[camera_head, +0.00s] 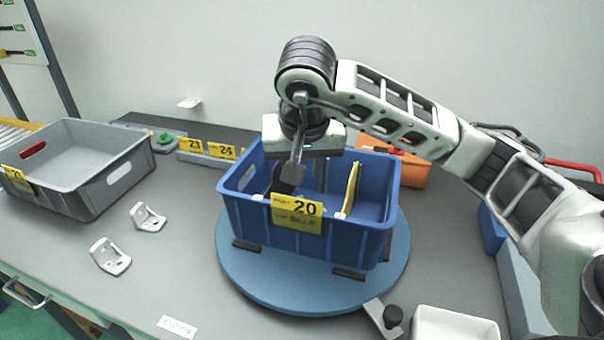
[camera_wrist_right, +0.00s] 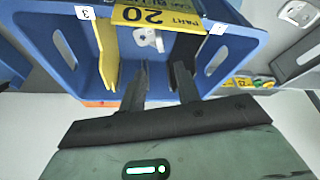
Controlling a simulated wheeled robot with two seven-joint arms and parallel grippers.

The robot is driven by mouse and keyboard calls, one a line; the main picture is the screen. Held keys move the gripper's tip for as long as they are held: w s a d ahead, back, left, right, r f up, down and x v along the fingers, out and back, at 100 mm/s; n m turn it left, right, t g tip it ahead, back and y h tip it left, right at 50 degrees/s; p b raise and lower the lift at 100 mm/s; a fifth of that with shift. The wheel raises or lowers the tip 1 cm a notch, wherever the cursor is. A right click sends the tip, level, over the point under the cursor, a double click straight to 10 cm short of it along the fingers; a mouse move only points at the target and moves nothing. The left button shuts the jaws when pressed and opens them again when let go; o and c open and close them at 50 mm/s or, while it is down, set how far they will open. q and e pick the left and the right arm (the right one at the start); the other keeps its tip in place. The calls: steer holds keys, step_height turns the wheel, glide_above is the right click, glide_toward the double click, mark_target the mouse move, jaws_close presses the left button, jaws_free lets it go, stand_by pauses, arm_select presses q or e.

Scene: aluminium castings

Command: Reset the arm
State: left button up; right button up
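My right gripper (camera_wrist_right: 160,85) is open, its two dark fingers apart with nothing seen between them. In the head view it (camera_head: 292,178) points down at the blue crate (camera_head: 245,225), its fingertips at about rim height or just inside. The crate has a yellow divider (camera_head: 350,188) and a black divider (camera_wrist_right: 186,50); the fingers show between them in the wrist view. A white bracket (camera_wrist_right: 148,40) shows past the fingertips, seemingly in the crate's middle section. The right arm reaches in from the right. My left gripper is not in view.
The crate stands on a round blue turntable (camera_head: 300,295). A grey crate (camera_head: 105,185) is at left, with white brackets (camera_head: 110,256) (camera_head: 148,217) on the table beside it. An orange bin (camera_head: 412,175) is behind right; a white tray (camera_head: 453,325) is at the front right.

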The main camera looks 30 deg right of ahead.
mark_target(301, 197)
steer(key=p+x, duration=0.2)
steer(key=x, duration=1)
steer(key=shift+s+f, duration=0.1)
steer(key=shift+r+b, duration=0.3)
steer(key=shift+r, duration=1.4)
